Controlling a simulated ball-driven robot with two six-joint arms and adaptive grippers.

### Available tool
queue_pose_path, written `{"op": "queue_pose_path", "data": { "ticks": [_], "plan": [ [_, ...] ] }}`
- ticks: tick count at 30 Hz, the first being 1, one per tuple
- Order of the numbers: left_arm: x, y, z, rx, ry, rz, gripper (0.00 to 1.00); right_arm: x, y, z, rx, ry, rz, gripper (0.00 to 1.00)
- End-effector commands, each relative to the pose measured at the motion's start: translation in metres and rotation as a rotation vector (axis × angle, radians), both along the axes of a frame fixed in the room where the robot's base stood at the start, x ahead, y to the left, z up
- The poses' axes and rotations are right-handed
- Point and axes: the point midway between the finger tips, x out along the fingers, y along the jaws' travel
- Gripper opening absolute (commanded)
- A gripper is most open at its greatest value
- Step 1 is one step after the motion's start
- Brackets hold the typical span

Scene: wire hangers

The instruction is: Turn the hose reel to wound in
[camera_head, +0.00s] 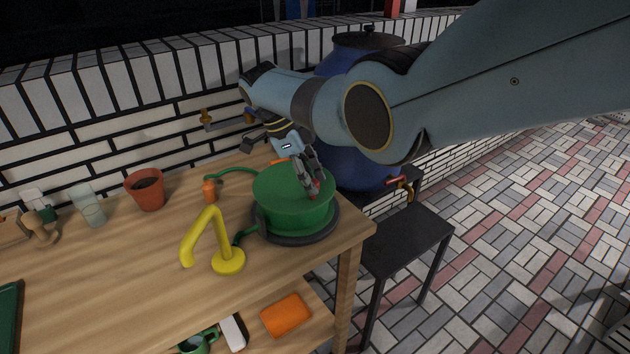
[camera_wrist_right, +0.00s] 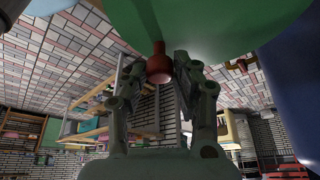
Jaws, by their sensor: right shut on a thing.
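The green hose reel (camera_head: 283,190) lies flat on a dark round base (camera_head: 268,237) at the right end of the wooden table. A thin green hose (camera_head: 232,171) runs from behind it to an orange nozzle (camera_head: 209,190) on the tabletop. A small red knob (camera_wrist_right: 159,66) stands out from the reel's face near its rim. My right gripper (camera_head: 312,187) reaches down onto the right side of the reel, its fingers shut on the knob. In the right wrist view, the fingers stand on both sides of the knob. My left gripper is not in view.
A yellow bent spout (camera_head: 205,228) on a round foot stands close left of the reel. A terracotta pot (camera_head: 147,190) and a glass (camera_head: 90,206) stand further left. A blue barrel (camera_head: 345,165) stands behind the table. A dark stand (camera_head: 410,240) is to the right.

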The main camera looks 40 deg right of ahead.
Motion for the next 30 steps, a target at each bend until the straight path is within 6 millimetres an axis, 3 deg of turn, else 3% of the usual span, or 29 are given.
{"op": "queue_pose_path", "data": {
  "ticks": [23, 24, 28, 30],
  "plan": [
    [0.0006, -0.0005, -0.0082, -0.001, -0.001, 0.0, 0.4, 0.0006, 0.0087, -0.0004, 0.004, -0.002, -0.104, 0.0],
    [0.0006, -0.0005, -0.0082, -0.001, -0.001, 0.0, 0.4, 0.0006, 0.0087, -0.0004, 0.004, -0.002, -0.103, 0.31],
    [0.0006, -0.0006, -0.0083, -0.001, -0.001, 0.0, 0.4, 0.0006, 0.0083, -0.0003, 0.003, -0.001, -0.103, 0.48],
    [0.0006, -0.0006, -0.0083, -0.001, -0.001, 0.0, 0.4, 0.0005, 0.0079, -0.0003, 0.003, -0.001, -0.103, 0.5]
  ]
}}
